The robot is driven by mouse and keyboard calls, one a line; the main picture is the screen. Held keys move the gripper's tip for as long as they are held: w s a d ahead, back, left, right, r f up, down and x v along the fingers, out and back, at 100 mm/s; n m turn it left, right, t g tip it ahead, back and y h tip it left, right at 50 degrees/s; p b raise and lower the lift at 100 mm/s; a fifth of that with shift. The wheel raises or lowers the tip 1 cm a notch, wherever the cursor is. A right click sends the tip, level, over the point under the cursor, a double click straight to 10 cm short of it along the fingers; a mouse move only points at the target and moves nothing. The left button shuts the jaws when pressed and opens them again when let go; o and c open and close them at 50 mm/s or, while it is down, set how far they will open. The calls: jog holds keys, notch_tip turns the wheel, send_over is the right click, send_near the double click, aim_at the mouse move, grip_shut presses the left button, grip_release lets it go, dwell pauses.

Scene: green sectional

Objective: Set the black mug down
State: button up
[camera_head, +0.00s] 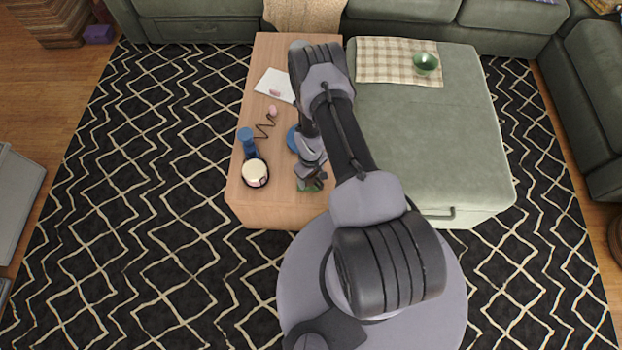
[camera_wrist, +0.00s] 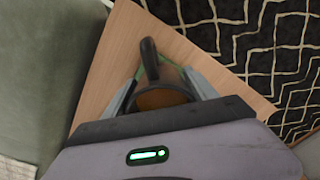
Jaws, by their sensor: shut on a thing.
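The black mug (camera_wrist: 150,58) is between the fingers of my gripper (camera_wrist: 163,76) in the wrist view. Its dark handle sticks up toward the top of the picture, and its dark rim curves close to the gripper body, partly hidden. My gripper is shut on the mug. In the head view my gripper (camera_head: 310,183) is over the near part of the wooden table (camera_head: 280,212). My arm and gripper hide most of the mug there. I cannot tell whether the mug's base touches the table.
A dark round dish with a cream top (camera_head: 255,172) and a blue object (camera_head: 247,142) stand left of my gripper. Another blue object (camera_head: 293,138) is partly behind my arm. A green ottoman (camera_head: 440,140) with a green bowl (camera_head: 426,63) adjoins the table's right side.

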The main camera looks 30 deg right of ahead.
jog(key=shift+w+d+f, duration=0.1)
jog(key=shift+w+d, duration=0.2)
jog(key=shift+w, duration=0.3)
notch_tip(320, 180, down, 3)
jog(key=shift+f+b, duration=0.15)
jog(key=shift+b, duration=0.95)
jog(key=shift+f, duration=0.15)
jog(key=o, duration=1.9)
